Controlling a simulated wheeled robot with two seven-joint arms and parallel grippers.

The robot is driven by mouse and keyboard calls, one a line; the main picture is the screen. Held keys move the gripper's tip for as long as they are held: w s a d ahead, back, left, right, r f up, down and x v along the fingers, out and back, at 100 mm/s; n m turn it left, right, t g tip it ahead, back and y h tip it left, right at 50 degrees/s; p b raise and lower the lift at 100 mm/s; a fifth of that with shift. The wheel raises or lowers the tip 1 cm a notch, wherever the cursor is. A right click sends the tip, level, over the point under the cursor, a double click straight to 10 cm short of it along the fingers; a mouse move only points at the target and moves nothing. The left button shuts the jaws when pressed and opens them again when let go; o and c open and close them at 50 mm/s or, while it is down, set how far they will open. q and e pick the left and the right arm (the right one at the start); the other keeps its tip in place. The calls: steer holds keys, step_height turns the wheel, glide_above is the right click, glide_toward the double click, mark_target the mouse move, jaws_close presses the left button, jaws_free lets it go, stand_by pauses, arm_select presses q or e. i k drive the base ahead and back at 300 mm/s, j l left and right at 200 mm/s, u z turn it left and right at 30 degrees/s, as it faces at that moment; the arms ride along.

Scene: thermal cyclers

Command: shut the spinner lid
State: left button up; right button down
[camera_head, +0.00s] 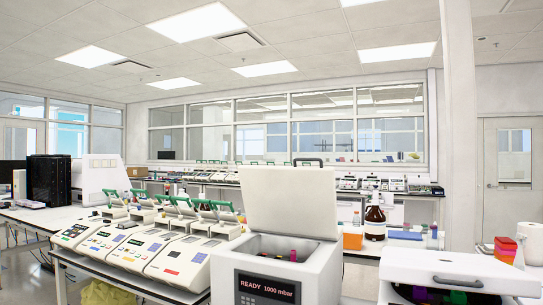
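The spinner (321,268), a white box-shaped machine, stands at the bottom centre of the head view. Its dark front display reads "READY 1000 mbar". Its white lid (290,203) is open and stands raised at the back, with a dark handle (308,161) on its top edge. Coloured tubes, among them red ones (293,255), show inside the grey chamber. The machine's lower part is cut off by the frame. Neither of my grippers is in view.
Several thermal cyclers (128,250) with green-handled lids crowd the bench at left. An orange box (352,239) and a brown bottle (375,222) stand behind the spinner at right. Another white machine (455,266) fills the lower right. A pillar (458,130) rises behind it.

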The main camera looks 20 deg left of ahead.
mark_target(294, 200)
steer(key=i+j+u, duration=0.1)
steer(key=j, duration=0.3)
steer(key=i+j+u, duration=0.1)
steer(key=j, duration=0.35)
steer(key=i+j+u, duration=0.1)
steer(key=j, duration=0.3)
steer(key=i+j+u, duration=0.15)
steer(key=i+j, duration=0.15)
